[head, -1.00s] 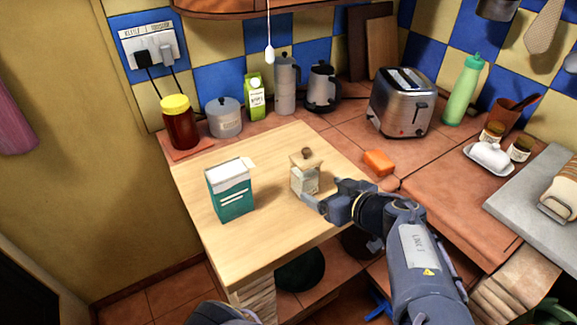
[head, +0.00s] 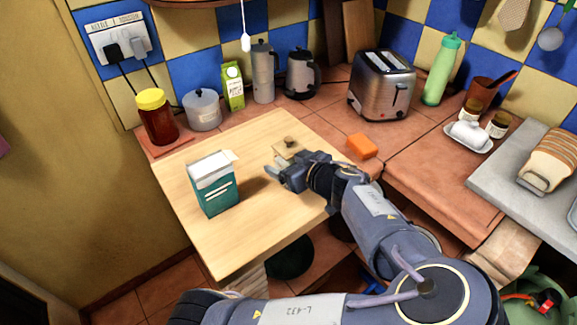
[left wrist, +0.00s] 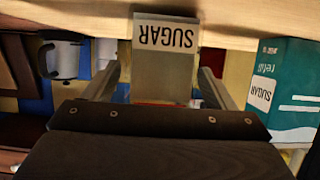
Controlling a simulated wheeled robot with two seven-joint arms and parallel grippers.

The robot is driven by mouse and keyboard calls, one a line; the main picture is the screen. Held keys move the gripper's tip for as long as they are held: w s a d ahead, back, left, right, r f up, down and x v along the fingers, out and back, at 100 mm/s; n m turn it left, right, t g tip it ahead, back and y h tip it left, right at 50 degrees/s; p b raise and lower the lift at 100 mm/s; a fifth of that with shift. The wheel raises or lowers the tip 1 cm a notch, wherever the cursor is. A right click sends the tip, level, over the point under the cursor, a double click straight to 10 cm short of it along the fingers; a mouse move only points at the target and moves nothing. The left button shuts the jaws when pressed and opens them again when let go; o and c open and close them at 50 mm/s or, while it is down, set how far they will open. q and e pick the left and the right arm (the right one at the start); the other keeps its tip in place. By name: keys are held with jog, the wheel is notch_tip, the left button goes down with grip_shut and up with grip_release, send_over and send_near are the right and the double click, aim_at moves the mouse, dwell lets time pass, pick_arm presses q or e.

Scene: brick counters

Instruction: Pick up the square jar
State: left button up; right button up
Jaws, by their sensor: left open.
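The square jar (head: 287,147) stands on the light wooden board; its wooden lid and dark knob show in the head view, but my gripper hides most of its body. In the left wrist view the jar (left wrist: 165,60) appears upside down, with a white SUGAR label. My left gripper (head: 271,169) is at the jar, in front of its body. In the left wrist view, the open fingers of my left gripper (left wrist: 160,88) lie on either side of the jar, with some gap showing. My right gripper is not in view.
A teal sugar refill box (head: 214,190) stands left of the jar on the wooden board (head: 240,240). An orange sponge (head: 362,146) lies to the right. A red jar (head: 157,118), a grey canister (head: 202,112), a carton (head: 232,88) and a toaster (head: 382,85) stand behind.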

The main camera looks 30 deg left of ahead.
pick_arm(q)
jog(key=shift+c, duration=0.2)
jog(key=c, duration=1.3)
jog(key=shift+o, duration=0.2)
jog(key=shift+r, duration=0.15)
